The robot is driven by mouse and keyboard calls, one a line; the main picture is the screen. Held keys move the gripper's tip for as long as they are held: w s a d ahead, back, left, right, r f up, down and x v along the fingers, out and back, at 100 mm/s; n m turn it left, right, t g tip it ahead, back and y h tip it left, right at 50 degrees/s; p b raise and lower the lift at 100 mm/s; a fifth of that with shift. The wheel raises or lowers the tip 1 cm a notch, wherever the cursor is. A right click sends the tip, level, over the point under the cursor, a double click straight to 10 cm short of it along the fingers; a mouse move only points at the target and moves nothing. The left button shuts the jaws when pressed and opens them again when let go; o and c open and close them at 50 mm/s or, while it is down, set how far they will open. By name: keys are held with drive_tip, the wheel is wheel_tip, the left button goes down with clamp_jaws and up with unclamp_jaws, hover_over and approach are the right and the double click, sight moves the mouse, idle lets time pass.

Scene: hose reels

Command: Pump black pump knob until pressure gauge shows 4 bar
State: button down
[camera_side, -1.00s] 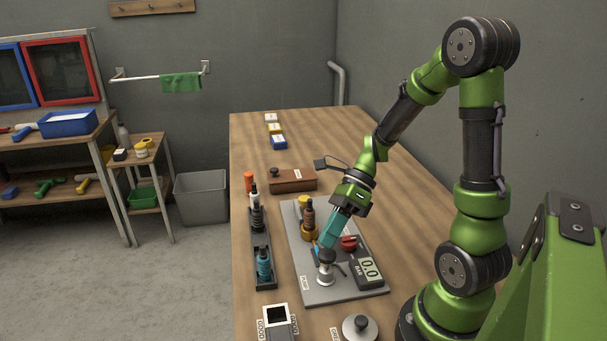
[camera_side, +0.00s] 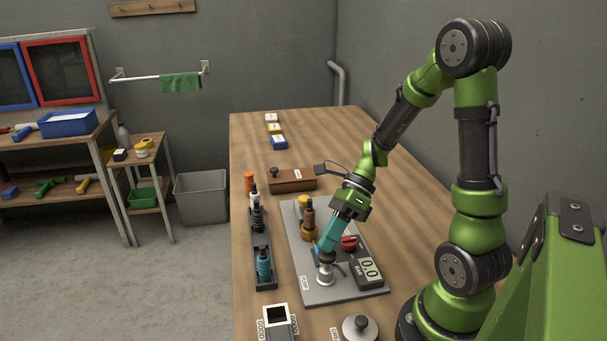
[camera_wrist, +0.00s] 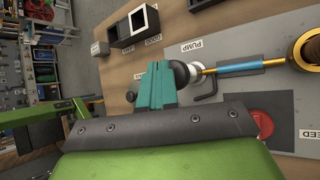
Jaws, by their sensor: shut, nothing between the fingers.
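The pump (camera_side: 325,274) stands on a grey plate (camera_side: 312,294) on the wooden table. Its black knob (camera_side: 326,257) sits on top, directly below my gripper's tip. The gauge (camera_side: 369,271) on the plate reads 0.0 BAR. My gripper (camera_side: 327,247) has teal fingers, shut and empty, pointing down at the knob; they look to be touching it or just above it. In the wrist view the closed fingers (camera_wrist: 157,84) partly cover the black knob (camera_wrist: 182,74), beside the PUMP label. The gauge is not visible in the wrist view.
A red knob (camera_side: 349,243) and a bottle in a brass-coloured holder (camera_side: 308,222) share the plate. A black rack with bottles (camera_side: 264,266) stands to the left. An open box (camera_side: 276,316) and a round lidded part (camera_side: 359,327) are at the front.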

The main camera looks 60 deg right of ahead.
drive_tip(key=shift+f, duration=1.1)
idle(0.7)
drive_tip(key=shift+r, duration=1.7)
drive_tip(key=shift+r, duration=2.5)
drive_tip(key=shift+r, duration=0.1)
idle(0.7)
wheel_tip(320, 180, up, 4)
drive_tip(key=shift+f, duration=0.2)
